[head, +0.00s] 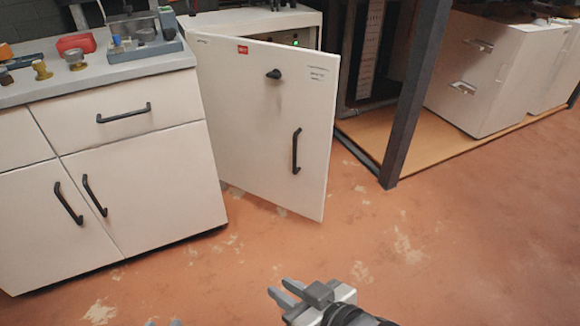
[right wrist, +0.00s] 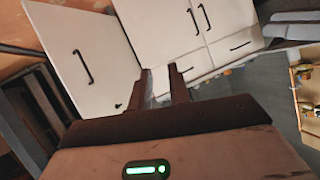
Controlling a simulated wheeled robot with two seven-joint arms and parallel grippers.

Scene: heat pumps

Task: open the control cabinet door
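The control cabinet door (head: 250,120) is a white panel with a red label, a black knob (head: 273,74) and a black vertical handle (head: 296,151). It stands swung out at an angle from the white control cabinet (head: 250,20), and a green light shows in the gap behind its upper right edge. The door also shows in the right wrist view (right wrist: 65,30). My right gripper (head: 280,291) is open and empty, low in front of the door and apart from it. Only a sliver, likely my left gripper (head: 164,323), shows at the bottom edge; its fingers cannot be made out.
A white counter unit (head: 150,185) with black handles stands left of the door, with a red bin (head: 75,43) and fittings on top. A dark post (head: 415,90) and a wooden platform (head: 450,140) with white units are on the right. The floor in front is clear.

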